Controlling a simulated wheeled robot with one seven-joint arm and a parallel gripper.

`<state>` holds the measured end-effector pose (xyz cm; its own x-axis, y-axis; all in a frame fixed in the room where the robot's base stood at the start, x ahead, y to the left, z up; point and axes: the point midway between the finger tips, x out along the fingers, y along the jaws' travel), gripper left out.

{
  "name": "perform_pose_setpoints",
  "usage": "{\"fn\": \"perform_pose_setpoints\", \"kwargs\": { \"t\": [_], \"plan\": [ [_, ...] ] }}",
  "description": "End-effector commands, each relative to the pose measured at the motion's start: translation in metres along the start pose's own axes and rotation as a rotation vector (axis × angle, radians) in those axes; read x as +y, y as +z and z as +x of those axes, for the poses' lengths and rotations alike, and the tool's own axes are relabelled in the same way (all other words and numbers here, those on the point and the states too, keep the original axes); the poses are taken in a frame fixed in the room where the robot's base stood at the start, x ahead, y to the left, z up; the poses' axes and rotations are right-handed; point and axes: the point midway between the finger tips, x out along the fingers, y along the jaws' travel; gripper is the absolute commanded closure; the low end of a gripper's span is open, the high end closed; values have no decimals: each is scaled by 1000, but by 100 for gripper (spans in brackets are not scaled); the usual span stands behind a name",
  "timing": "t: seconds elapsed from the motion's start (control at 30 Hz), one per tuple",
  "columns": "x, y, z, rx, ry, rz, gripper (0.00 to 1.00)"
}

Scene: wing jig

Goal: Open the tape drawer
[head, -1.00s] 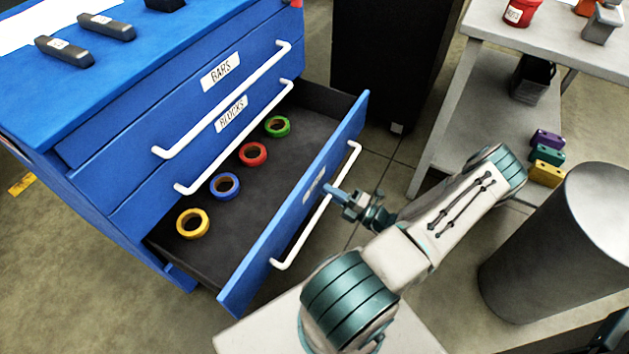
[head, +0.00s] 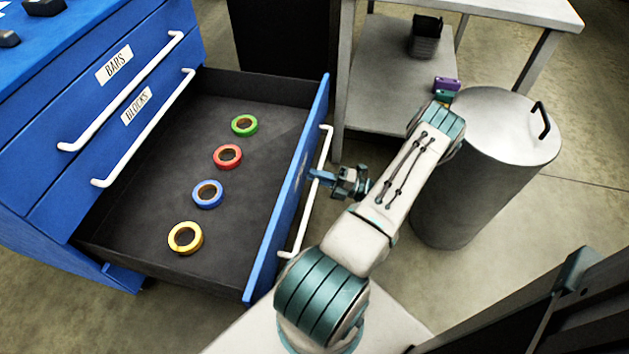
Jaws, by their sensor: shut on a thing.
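The tape drawer (head: 150,225) is the lowest drawer of the blue cabinet and stands pulled far out. Several tape rolls lie in a row on its dark floor: green (head: 244,125), red (head: 227,156), blue (head: 207,194) and yellow (head: 185,238). Its blue front carries a white bar handle (head: 295,235). My gripper (head: 318,178) is at the middle of this handle, shut on it. The fingertips are small in view and partly merge with the handle.
The BARS drawer (head: 88,95) and BLOCKS drawer (head: 112,135) above are shut. A grey lidded bin (head: 465,185) stands right of my arm. Behind it is a grey table (head: 500,12) with a lower shelf holding a black container (head: 426,38) and coloured blocks (head: 446,85).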

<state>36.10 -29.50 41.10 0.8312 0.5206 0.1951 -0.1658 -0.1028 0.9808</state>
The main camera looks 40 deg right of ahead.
Motion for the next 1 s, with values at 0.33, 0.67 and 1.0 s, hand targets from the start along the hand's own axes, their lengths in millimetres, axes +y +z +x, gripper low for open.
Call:
{"fn": "perform_pose_setpoints", "kwargs": {
  "t": [0.33,0.67,1.0],
  "plan": [
    [2,4,-9,-10,1,-1,100],
    [2,4,-10,-14,1,-1,67],
    [2,4,-19,-14,1,-1,67]
  ]
}}
